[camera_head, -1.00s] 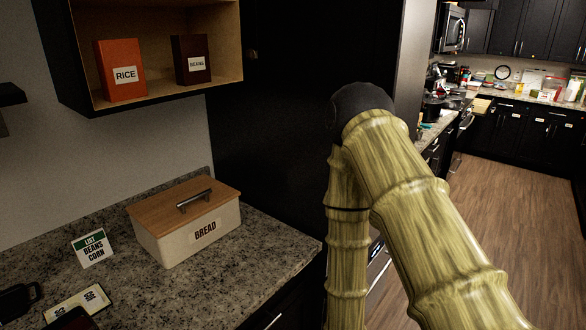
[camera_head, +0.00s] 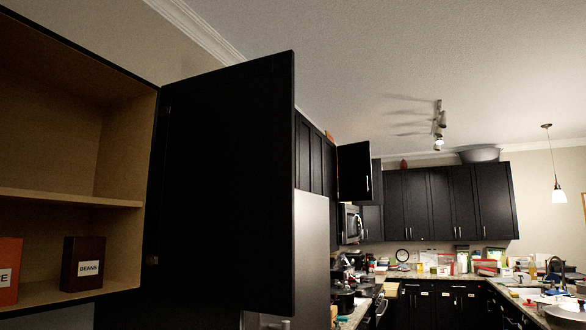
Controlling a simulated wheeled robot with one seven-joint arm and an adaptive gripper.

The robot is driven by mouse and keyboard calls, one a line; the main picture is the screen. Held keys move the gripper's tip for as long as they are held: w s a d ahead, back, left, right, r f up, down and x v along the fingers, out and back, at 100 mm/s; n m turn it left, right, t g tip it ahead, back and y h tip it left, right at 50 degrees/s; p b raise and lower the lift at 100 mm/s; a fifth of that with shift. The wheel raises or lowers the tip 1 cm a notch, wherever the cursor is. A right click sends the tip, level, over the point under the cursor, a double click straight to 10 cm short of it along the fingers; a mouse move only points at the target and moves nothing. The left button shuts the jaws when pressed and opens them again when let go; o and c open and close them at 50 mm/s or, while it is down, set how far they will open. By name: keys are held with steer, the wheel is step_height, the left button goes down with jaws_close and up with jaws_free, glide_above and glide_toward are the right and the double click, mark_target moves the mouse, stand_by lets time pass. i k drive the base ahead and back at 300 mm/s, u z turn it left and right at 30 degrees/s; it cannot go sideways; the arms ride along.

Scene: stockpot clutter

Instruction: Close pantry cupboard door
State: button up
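The pantry cupboard (camera_head: 125,160) stands open at the left, with its pale wooden inside and a shelf (camera_head: 75,196) showing. Its black door (camera_head: 225,185) is hinged on the cupboard's right side and swung wide open. On the cupboard floor are a dark BEANS box (camera_head: 83,264) and a red-orange box (camera_head: 8,270) cut by the left picture edge, with only an "E" of its label readable. My gripper and arm are out of view.
A second upper cupboard door (camera_head: 354,172) stands ajar farther back, near the microwave (camera_head: 349,224). Far black cupboards (camera_head: 430,203) and a cluttered counter (camera_head: 455,279) line the back. A track light (camera_head: 438,125) and pendant lamp (camera_head: 558,193) hang from the ceiling.

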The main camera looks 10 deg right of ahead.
mark_target(221, 229)
steer(key=z, duration=1.85)
steer(key=i, duration=3.7)
steer(key=u, duration=4.25)
